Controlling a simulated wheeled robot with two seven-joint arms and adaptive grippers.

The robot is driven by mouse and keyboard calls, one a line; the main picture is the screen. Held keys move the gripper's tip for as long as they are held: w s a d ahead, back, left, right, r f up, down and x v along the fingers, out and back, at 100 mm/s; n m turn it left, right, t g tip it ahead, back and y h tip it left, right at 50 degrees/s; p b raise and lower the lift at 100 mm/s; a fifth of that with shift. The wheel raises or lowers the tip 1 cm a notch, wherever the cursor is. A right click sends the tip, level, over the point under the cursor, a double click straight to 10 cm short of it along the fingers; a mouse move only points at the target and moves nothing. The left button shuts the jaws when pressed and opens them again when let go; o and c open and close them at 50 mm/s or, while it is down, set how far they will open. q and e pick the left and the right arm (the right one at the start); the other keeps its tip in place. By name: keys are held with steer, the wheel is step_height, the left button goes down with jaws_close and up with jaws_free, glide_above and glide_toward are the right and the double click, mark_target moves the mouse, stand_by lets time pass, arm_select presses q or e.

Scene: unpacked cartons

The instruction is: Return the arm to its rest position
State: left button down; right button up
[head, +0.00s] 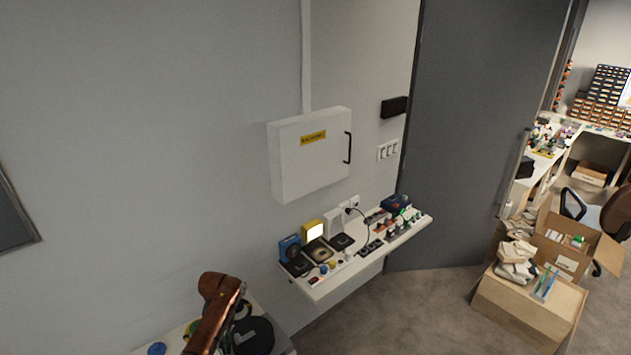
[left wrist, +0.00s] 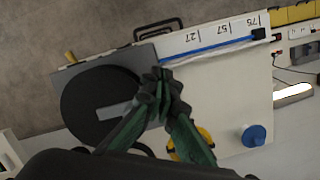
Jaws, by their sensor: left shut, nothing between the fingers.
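My left arm (head: 215,312) shows in the head view, orange-brown, rising from the bottom edge over a low pale surface at the wall. My left gripper (left wrist: 162,88) shows best in the left wrist view, with its dark green fingers drawn together and nothing between them. It is in front of a round black disc (left wrist: 80,108) on a grey plate and a white panel (left wrist: 225,95); I cannot tell how far above them it is. My right gripper is in neither view.
A blue knob (left wrist: 254,135) and a yellow round part (left wrist: 203,135) are near the fingers. A wall shelf (head: 335,281) with small devices, a white wall cabinet (head: 305,175) and a cardboard box (head: 590,243) stand farther off. Carpet in front is clear.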

arm_select(q)
steer(key=s+d+f+m+t, duration=0.1)
steer(key=s+f, duration=0.5)
steer(key=s, duration=0.3)
steer(key=s+d+f+m+t, duration=0.1)
steer(key=s+f+m+t, duration=0.1)
steer(key=s+f, duration=0.6)
steer(key=s+a+r+t, duration=0.1)
steer(key=s+a+r, duration=0.1)
steer(key=s+r, duration=0.45)
steer(key=s+a+r+n+t+y, duration=0.1)
steer(key=s+a+r, duration=0.2)
steer(key=s, duration=0.6)
steer(key=s+a+r+t, duration=0.15)
steer(key=s+r, duration=0.25)
steer(key=s, duration=0.4)
step_height(320, 180, down, 37)
steer(key=s+d+g+b, duration=0.1)
steer(key=s+g+b, duration=0.1)
steer(key=b, duration=0.5)
steer(key=s+f+m+g+b, duration=0.1)
steer(key=s+f+b, duration=0.3)
steer(key=s+f, duration=1.5)
step_height(320, 180, down, 3)
steer(key=shift+f+b, duration=0.1)
steer(key=shift+b, duration=0.2)
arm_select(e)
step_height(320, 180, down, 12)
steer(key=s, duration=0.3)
